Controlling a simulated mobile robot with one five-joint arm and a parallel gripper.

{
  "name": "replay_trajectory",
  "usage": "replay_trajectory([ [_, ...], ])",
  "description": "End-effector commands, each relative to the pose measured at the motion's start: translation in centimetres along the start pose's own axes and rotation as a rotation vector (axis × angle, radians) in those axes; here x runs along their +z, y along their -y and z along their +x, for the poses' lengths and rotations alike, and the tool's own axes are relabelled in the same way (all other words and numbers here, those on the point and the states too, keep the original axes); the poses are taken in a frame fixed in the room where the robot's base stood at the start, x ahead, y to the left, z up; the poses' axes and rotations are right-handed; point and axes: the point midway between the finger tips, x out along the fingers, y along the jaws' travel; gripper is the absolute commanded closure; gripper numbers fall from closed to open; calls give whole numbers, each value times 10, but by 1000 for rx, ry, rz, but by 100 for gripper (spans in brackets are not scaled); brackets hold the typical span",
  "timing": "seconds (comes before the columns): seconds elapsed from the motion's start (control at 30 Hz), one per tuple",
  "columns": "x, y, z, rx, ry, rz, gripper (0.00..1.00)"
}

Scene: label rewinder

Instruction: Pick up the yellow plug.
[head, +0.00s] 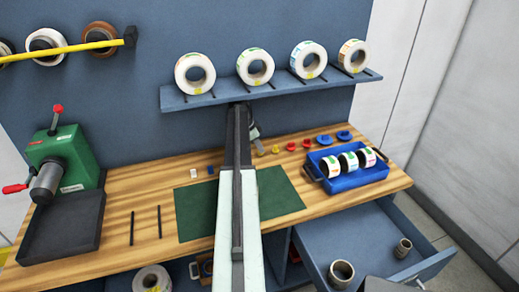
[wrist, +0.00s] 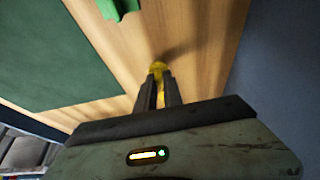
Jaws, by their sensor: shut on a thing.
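A yellow plug (wrist: 158,66) shows in the wrist view at the tips of my gripper (wrist: 158,80). The two dark fingers are closed on it, and they hide its lower part. The wood worktop lies behind it; I cannot tell whether the plug touches it. In the head view my arm reaches over the worktop, and my gripper (head: 257,140) is small and partly hidden at the back. A yellow piece (head: 260,148) shows at its tip, and another small yellow piece (head: 275,149) sits just to the right.
Red and blue caps (head: 325,140) lie right of the gripper, near a blue tray (head: 362,178) with label rolls. A shelf (head: 270,88) with several rolls hangs above. A green mat (head: 283,195) lies under my arm. An open drawer (head: 375,240) juts out at front right.

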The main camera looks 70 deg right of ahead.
Motion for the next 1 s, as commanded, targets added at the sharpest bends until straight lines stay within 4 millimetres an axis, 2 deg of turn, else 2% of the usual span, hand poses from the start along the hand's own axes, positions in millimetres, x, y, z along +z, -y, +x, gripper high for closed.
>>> replay_trajectory([
  [0.03,-4,0,-9,0,0,0,100],
  [0.1,-6,-2,-15,-8,0,3,100],
  [0.17,-2,-8,-9,-56,0,22,100],
  [0.47,1,-20,-3,-318,0,132,100],
  [0.6,-14,-24,-38,-336,1,139,100],
  [0.8,-27,-37,-70,-334,1,137,100],
  [0.87,-23,-56,-60,-334,0,138,100],
  [1.0,-21,-97,-60,-334,0,138,100],
])
